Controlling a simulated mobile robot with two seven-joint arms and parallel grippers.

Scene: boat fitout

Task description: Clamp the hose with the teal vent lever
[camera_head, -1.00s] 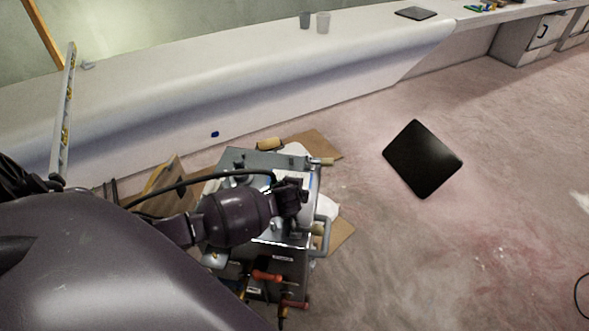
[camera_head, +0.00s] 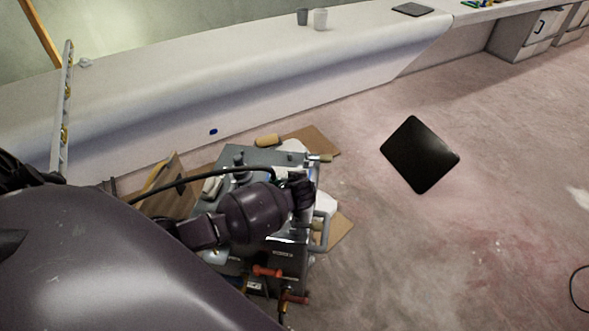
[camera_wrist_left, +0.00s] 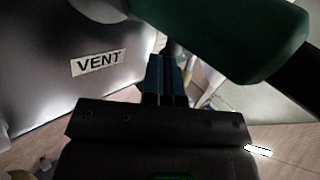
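The teal vent lever (camera_wrist_left: 215,35) looks like a thick dark green handle, large and close in the left wrist view. It crosses above and to the right of my left gripper (camera_wrist_left: 165,78), with no contact visible. The blue fingers are side by side with nothing visible between them. A "VENT" label (camera_wrist_left: 97,62) is on the grey panel at left. In the head view, my left wrist is over the metal unit (camera_head: 285,255), and its fingertips are hidden. A black hose (camera_head: 190,181) arches behind my arm; its clamping point is hidden. My right gripper is not in view.
Red-handled valves (camera_head: 268,271) are on the unit's front, with a grey bar handle (camera_head: 323,230) at its right. Cardboard (camera_head: 315,140) lies around it. A long white bench (camera_head: 240,75) runs behind.

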